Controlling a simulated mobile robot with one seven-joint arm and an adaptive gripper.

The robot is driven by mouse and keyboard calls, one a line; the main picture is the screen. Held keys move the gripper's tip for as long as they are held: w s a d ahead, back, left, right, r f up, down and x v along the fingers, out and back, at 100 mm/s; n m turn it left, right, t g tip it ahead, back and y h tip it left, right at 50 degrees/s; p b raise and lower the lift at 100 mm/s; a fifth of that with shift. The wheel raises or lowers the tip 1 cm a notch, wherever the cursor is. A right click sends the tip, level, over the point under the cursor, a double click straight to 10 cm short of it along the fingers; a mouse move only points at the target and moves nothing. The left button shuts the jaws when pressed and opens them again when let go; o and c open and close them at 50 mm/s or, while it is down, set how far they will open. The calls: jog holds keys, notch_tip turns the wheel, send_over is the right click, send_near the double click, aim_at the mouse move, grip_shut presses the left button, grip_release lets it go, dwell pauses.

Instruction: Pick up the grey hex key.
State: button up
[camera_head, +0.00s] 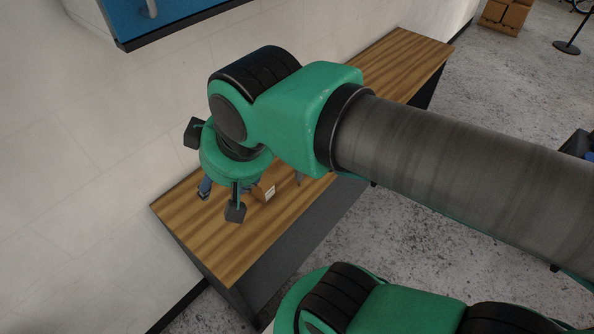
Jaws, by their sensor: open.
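My gripper (214,172) is over the near left end of the wooden workbench (227,240), seen from above and behind. Its two black-tipped fingers are spread wide apart, with nothing seen held between them. I cannot make out the grey hex key for certain; my wrist and gripper hide part of the benchtop. A small thin grey item (299,178) shows just past the wrist's lower edge, too small to identify.
A small blue-grey item (205,187) and a brown item with a white label (269,193) lie on the bench near my gripper. A white wall (90,170) runs behind the bench. A blue panel (165,15) hangs above. Cardboard boxes (505,15) stand far right.

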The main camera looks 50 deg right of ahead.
dwell(0.4)
jog(key=shift+c, duration=0.9)
jog(key=w+d+f+m+g+h+p, duration=0.1)
jog(key=w+d+f+m+g+p, duration=0.15)
jog(key=w+d, duration=0.55)
jog(key=d+f+m+g+p, duration=0.1)
jog(key=d+f, duration=0.4)
jog(key=d, duration=0.2)
jog(key=d+f+m+g+p, duration=0.1)
jog(key=d+f+m, duration=0.1)
jog(key=d+f, duration=0.4)
jog(key=d+f+m+g+y+p, duration=0.1)
jog(key=d+f, duration=0.5)
jog(key=d, duration=0.4)
jog(key=shift+s+f, duration=0.25)
jog(key=shift+s, duration=0.15)
jog(key=shift+s+d+f+m, duration=0.1)
jog(key=shift+f+m, duration=0.05)
jog(key=shift+m, duration=0.1)
